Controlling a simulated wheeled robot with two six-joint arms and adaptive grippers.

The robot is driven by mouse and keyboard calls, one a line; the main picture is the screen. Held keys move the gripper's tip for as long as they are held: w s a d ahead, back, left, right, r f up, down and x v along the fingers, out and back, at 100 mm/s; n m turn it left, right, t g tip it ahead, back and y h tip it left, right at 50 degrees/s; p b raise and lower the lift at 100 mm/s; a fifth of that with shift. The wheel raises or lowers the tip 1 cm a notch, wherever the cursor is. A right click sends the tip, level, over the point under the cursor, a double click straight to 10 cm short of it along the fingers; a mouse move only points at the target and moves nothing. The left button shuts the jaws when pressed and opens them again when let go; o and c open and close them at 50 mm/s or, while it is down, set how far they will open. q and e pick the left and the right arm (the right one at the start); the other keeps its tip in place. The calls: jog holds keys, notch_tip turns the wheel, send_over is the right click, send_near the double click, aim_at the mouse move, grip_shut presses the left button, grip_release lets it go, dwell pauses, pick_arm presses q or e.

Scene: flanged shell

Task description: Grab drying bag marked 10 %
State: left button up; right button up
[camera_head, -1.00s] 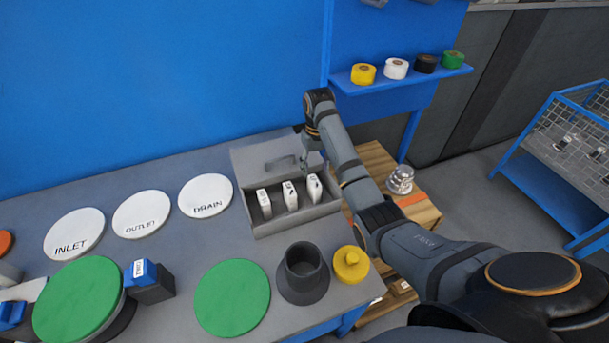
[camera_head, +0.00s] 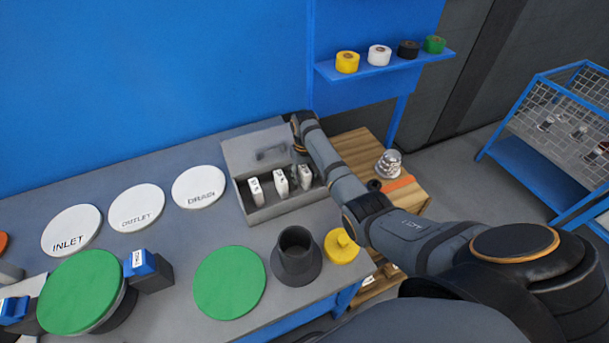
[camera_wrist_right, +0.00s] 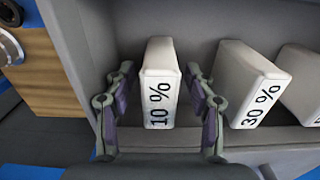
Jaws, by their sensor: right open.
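The drying bag marked 10 % (camera_wrist_right: 160,85) is a white upright block in the right wrist view. It stands in an open grey box (camera_head: 262,214), and in the head view it is the rightmost of three white bags (camera_head: 305,176). My right gripper (camera_wrist_right: 160,108) is open, with one finger on each side of the 10 % bag. A small gap shows on each side. In the head view my right gripper (camera_head: 299,158) is over the right end of the box, partly hidden by its own arm. My left gripper is out of view.
A bag marked 30 % (camera_wrist_right: 248,84) stands close beside the right finger. The box's raised lid (camera_head: 250,148) is behind the bags.

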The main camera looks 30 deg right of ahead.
jog(key=shift+f, duration=0.1)
grip_shut()
dwell(0.3)
notch_tip(320, 180, up, 3)
jog(key=shift+w+f+b, duration=0.1)
jog(key=shift+b, duration=0.4)
pick_arm(q)
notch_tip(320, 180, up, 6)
jog(key=p, duration=0.7)
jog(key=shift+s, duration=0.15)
pick_arm(e)
jog(key=s+r, duration=1)
jog(key=s, duration=0.4)
jog(key=shift+d+r, duration=0.15)
jog(key=shift+d, duration=0.1)
